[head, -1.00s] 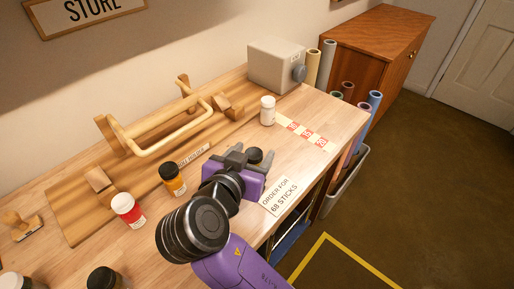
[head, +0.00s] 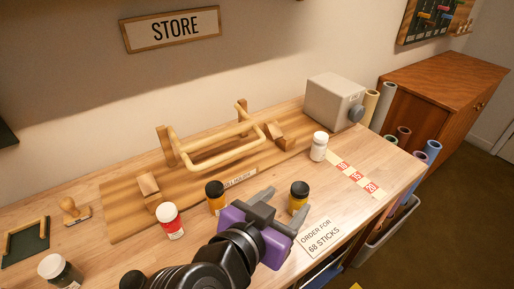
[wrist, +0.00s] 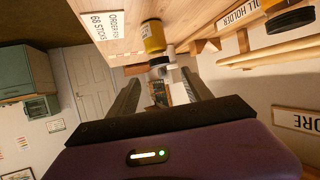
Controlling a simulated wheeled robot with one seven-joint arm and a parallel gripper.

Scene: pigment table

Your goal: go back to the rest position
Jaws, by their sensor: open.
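My gripper (head: 277,208) is open and empty over the front part of the table, its purple body low in the head view. A yellow jar with a black lid (head: 299,197) stands upright just beyond my fingertips, near the order card. In the wrist view my open fingers (wrist: 162,92) point toward this jar (wrist: 153,36), with nothing held between them. A second yellow jar with a black lid (head: 215,196) stands left of my gripper.
A red jar (head: 170,220), a white jar (head: 319,147) and a dark-grey jar (head: 58,270) stand on the table. The wooden roll holder (head: 125,210) lies behind, with a grey box (head: 333,100) at the back right. The order card (head: 320,236) lies at the front edge.

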